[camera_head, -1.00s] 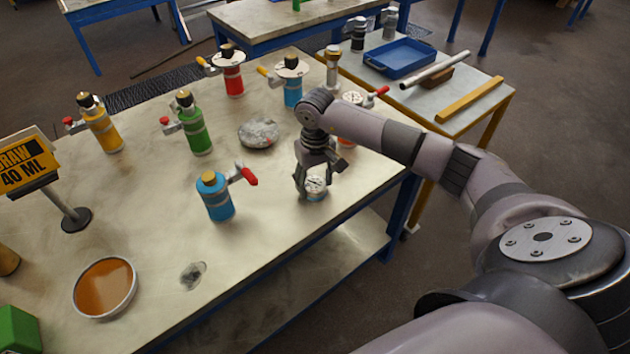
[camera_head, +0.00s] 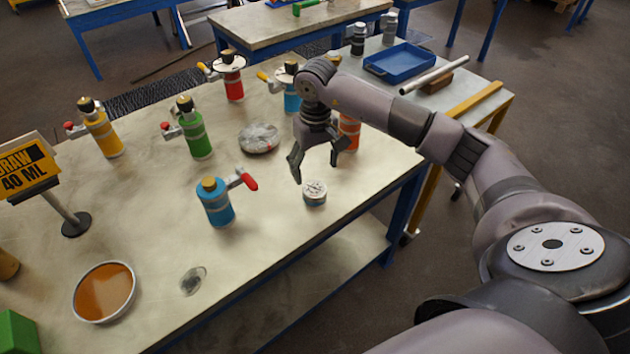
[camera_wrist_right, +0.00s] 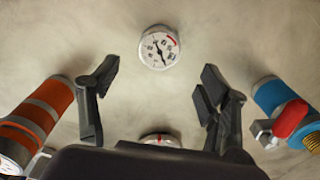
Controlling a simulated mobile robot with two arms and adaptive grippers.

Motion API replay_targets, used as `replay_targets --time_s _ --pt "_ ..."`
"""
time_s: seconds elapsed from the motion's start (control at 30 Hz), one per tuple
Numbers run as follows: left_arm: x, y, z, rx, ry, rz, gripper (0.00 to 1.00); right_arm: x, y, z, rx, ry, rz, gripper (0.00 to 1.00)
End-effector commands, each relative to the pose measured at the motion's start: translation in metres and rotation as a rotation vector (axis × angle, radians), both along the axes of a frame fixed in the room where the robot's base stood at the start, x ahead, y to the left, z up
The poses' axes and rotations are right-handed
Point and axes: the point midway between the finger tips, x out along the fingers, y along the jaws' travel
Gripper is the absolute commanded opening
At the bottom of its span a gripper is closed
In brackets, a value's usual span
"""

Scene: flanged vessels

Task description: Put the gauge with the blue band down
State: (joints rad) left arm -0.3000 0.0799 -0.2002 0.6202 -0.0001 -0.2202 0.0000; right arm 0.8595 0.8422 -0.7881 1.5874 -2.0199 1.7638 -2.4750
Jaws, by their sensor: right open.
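The gauge with the blue band (camera_head: 314,193) stands upright on the table near its front right edge. It has a round white dial, and a bluish band shows on its side. Its dial also shows in the right wrist view (camera_wrist_right: 159,47), beyond my fingertips. My right gripper (camera_head: 316,172) is open and empty, above and behind the gauge, apart from it. In the right wrist view my two fingers (camera_wrist_right: 159,75) are spread wide with nothing between them. A second white dial with a red mark (camera_wrist_right: 160,139) is partly hidden by my gripper body. My left gripper is out of view.
A blue vessel (camera_head: 216,204) with a red-handled valve stands left of the gauge. An orange vessel (camera_head: 349,132) stands behind my right gripper. Green (camera_head: 196,135), yellow (camera_head: 103,135) and red (camera_head: 232,80) vessels stand further back. The table around the gauge is clear.

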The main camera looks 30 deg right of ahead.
Motion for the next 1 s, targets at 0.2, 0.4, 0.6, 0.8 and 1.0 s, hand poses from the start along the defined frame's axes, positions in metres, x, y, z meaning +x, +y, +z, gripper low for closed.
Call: replay_targets --time_s 0.2,0.4,0.6,0.8,1.0 --pt "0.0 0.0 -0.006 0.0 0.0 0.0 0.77 0.001 0.0 0.038 0.0 -0.002 0.0 0.7" --pt "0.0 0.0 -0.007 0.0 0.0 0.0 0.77 0.0 0.0 0.051 -0.001 0.0 0.0 0.7" --pt "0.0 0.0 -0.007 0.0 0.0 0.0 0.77 0.0 0.0 0.052 0.0 0.001 0.0 0.7" --pt "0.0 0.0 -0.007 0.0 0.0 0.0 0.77 0.0 0.0 0.052 -0.001 0.001 0.0 0.7" --pt "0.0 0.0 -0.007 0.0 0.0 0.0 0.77 0.0 0.0 0.052 0.0 0.001 0.0 0.7"
